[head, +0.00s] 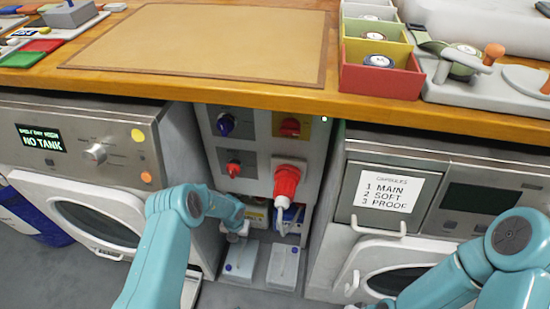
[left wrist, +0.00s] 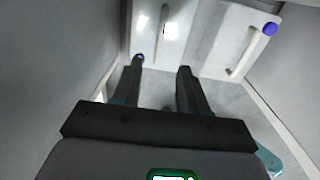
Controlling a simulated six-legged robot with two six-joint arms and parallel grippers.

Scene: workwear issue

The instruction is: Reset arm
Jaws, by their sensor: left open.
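My left arm reaches into the gap between the two front-loading machines. Its gripper (head: 238,233) is low in the gap, over the left of two pale grey boxes, and looks small and partly hidden behind my arm. In the left wrist view the two dark fingers (left wrist: 161,70) stand apart with nothing between them. Beyond them is a pale box (left wrist: 180,38) with a blue-capped handle; the left fingertip overlaps a blue cap, and I cannot tell whether they touch.
The left machine (head: 100,125) reads NO TANK and the right machine (head: 400,145) carries a capsule label; their side walls bound the gap closely. Behind is a panel with a red plug (head: 286,182) and cable. The wooden counter (head: 300,98) overhangs above. The right grey box (head: 284,266) stands alongside.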

